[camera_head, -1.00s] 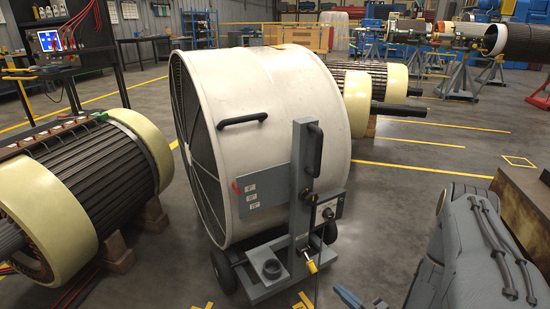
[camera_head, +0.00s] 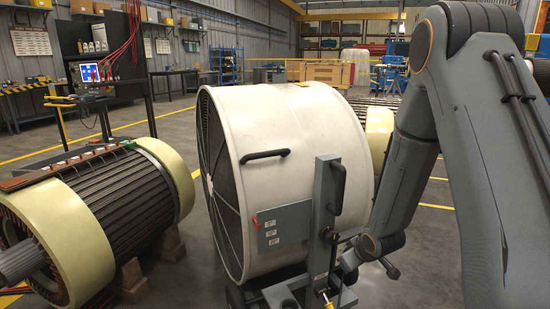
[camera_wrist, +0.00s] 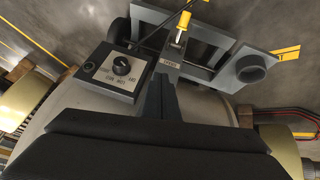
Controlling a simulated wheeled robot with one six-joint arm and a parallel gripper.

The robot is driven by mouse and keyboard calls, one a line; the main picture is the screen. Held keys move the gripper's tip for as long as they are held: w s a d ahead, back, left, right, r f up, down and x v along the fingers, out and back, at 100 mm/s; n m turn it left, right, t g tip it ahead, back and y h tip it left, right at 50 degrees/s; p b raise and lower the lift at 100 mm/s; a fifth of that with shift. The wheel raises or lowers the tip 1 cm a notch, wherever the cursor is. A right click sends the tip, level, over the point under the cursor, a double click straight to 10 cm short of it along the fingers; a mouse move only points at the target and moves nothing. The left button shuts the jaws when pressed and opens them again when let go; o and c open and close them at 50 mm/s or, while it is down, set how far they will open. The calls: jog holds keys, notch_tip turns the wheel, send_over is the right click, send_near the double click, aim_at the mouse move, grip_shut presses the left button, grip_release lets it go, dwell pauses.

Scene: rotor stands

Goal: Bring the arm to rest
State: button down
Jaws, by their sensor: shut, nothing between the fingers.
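My arm (camera_head: 405,180) rises at the right of the head view, bends at the top and reaches down beside a large white drum fan (camera_head: 320,150). Its wrist end is close to the fan's grey upright post, and the head view does not show the fingertips clearly. In the wrist view my gripper (camera_wrist: 166,95) is shut and empty, its dark fingers pointing toward the fan's base. The fan's control box (camera_wrist: 110,72) with a black knob is just left of the fingers. I cannot tell whether the fingers touch the post.
The fan's wheeled base (camera_wrist: 205,55) lies beyond the fingers. A rotor (camera_head: 110,205) with cream end rings rests on wooden blocks at left. A workbench with a screen (camera_head: 89,73) stands behind it. Open floor (camera_head: 170,112) with yellow lines lies between the rotor and the back wall.

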jog(key=s+a+r+m+g+h, duration=0.1)
jog(key=s+a+r, duration=0.4)
jog(key=s+r, duration=0.15)
jog(key=s+a+r+m+g, duration=0.1)
jog(key=s+a+r+g, duration=0.1)
jog(key=s+a+r, duration=0.35)
jog(key=s+a+r+g, duration=0.2)
jog(key=s+r, duration=0.3)
jog(key=s, duration=0.5)
jog(key=s+a+r+g, duration=0.1)
jog(key=s+a+r, duration=0.2)
jog(key=s+r, duration=0.5)
jog(key=s+d+r+m+p, duration=0.3)
jog(key=d+r+p, duration=0.9)
jog(key=p, duration=1)
jog(key=shift+s+d+r+m, duration=0.2)
jog(key=shift+r+m, duration=0.15)
jog(key=shift+m, duration=0.35)
jog(key=c, duration=2.5)
grip_release()
